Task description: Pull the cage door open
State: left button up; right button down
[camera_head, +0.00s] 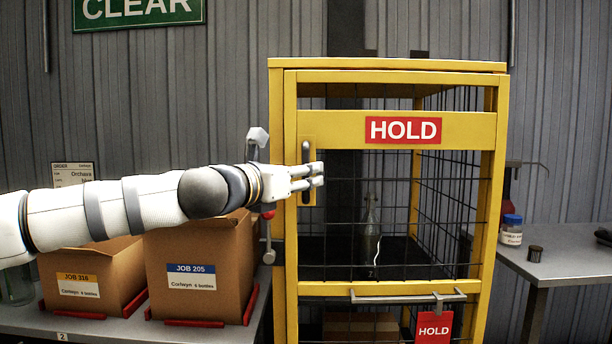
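The cage (388,64) is a yellow frame with dark wire mesh. Its door (470,130) bears a red HOLD sign (403,130) and looks shut or nearly so. A dark upright handle (306,152) sits on a yellow plate at the door's left side. My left gripper (321,174) reaches in from the left, its two pale fingers across the handle's middle and hiding part of it. A narrow gap shows between the fingers; whether they grip the handle or only overlap it, I cannot tell. My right gripper is out of view.
A clear bottle (370,230) stands inside the cage. A grey bar (408,298) with a red HOLD tag (433,328) crosses the lower front. Cardboard boxes (198,250) fill the left bench. A jar (511,232) stands on the right table (560,262).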

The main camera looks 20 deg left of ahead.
pick_arm(q)
jog(key=shift+w+d, duration=0.2)
jog(key=shift+w, duration=0.5)
grip_shut()
